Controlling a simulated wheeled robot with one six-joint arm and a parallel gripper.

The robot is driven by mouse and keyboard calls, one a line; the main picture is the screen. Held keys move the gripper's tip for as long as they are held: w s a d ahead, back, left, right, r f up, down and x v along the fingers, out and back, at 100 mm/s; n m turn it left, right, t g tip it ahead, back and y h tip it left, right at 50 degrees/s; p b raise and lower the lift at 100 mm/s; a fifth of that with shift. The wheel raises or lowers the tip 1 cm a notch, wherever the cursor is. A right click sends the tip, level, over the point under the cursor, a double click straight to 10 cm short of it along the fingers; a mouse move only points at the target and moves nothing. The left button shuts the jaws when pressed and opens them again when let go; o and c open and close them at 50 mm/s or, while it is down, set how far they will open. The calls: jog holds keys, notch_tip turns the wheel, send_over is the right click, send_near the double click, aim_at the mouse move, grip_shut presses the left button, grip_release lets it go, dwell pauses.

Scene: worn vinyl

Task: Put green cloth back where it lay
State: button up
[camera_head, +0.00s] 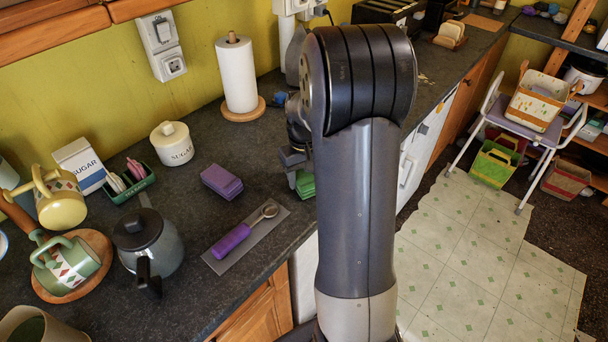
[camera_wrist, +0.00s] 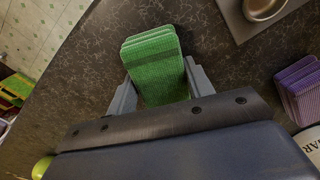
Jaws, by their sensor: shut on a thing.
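The green cloth (camera_wrist: 154,60) is a folded, layered stack between the two fingers of my gripper (camera_wrist: 158,84) in the wrist view. My gripper is shut on it, with a finger at each side. In the head view the green cloth (camera_head: 305,184) shows just beside my gripper (camera_head: 293,168), over the counter near its front edge, partly hidden by my arm. I cannot tell whether the cloth touches the counter.
A purple folded cloth (camera_head: 221,182) lies left of my gripper. A purple-handled spoon (camera_head: 236,236) rests on a grey mat (camera_head: 269,232). A sugar canister (camera_head: 172,144), paper towel roll (camera_head: 237,76) and dark kettle (camera_head: 148,246) stand on the counter. Bare counter lies between the purple cloth and my gripper.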

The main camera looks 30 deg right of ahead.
jog(key=shift+f, duration=0.15)
jog(key=o, duration=1)
jog(key=shift+c, duration=0.2)
jog(key=shift+r+p, duration=3)
jog(key=shift+r, duration=1.05)
